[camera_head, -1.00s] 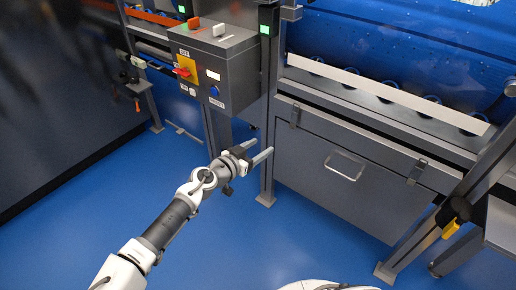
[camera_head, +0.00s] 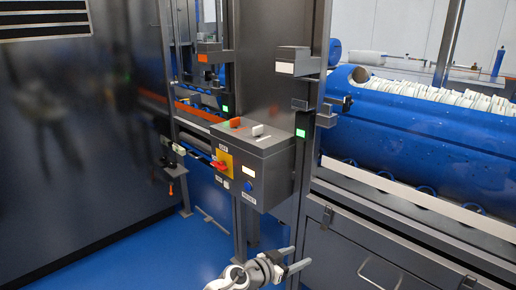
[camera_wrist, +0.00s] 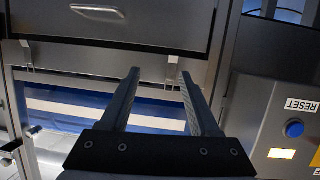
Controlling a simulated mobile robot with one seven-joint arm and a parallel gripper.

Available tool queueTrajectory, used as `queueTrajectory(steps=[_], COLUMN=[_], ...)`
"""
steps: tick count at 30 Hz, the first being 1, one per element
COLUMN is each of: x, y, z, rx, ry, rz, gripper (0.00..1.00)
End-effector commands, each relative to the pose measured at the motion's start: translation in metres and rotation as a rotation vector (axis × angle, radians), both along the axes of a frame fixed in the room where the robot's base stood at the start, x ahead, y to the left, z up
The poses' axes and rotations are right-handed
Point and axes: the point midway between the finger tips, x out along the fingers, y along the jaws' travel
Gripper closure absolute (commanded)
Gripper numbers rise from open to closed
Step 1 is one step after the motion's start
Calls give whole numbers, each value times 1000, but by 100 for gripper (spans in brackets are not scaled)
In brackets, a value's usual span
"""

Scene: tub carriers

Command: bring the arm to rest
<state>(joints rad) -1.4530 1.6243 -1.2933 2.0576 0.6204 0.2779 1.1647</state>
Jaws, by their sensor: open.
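My gripper (camera_head: 293,260) is at the bottom middle of the head view, in front of the machine frame and below the control box. In the wrist view its two fingers (camera_wrist: 160,85) stand apart with nothing between them. The gripper is open and empty. Most of my arm lies below the edge of the head view.
A grey control box (camera_head: 276,170) with a red switch on a yellow plate (camera_head: 222,163) and a blue button (camera_head: 248,186) hangs above my gripper. A grey cabinet with a handle (camera_head: 379,272) is at the right. A blue tub (camera_head: 400,135) lies above it. Blue floor (camera_head: 130,262) is clear at left.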

Motion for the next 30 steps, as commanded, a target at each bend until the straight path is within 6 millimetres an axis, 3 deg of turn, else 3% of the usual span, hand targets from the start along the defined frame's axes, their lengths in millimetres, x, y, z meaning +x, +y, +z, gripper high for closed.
queueTrajectory(steps=[6,11,15,23,30], x=[-43,-77,-102,-135,-152], y=[-39,-46,-41,-15,10], z=[-36,-55,-63,-51,-14], rx=[151,282,402,628,803], ry=[234,406,544,743,852], rz=[-160,-225,-241,-174,-17], gripper=[38,38,38,38,38])
